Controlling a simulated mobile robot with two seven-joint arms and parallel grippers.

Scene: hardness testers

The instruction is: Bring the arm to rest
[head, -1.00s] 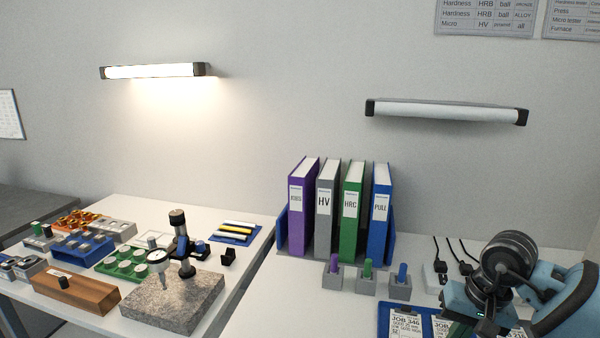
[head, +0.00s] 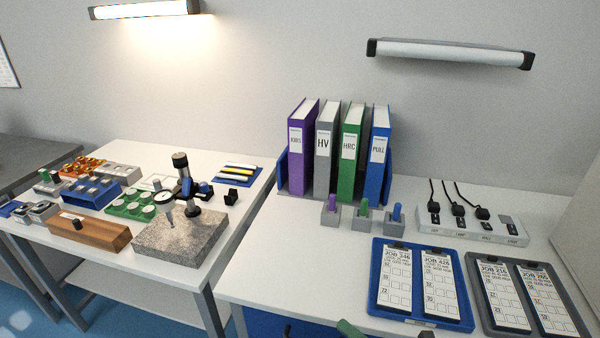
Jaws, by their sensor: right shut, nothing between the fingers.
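Only a small part of my right gripper (head: 348,328) shows, a dark green tip with dark bits beside it, cut off by the bottom edge of the head view. It is low in front of the right table (head: 300,262), apart from the things on it. It is shut and empty. The rest of the right arm is out of the picture. My left gripper is not in view.
The right table holds binders (head: 327,150), small blocks with coloured pegs (head: 364,221), a power strip (head: 471,227), a blue tray (head: 376,300) and a grey tray (head: 569,307) with job cards. A granite stand (head: 180,240) is on the left table.

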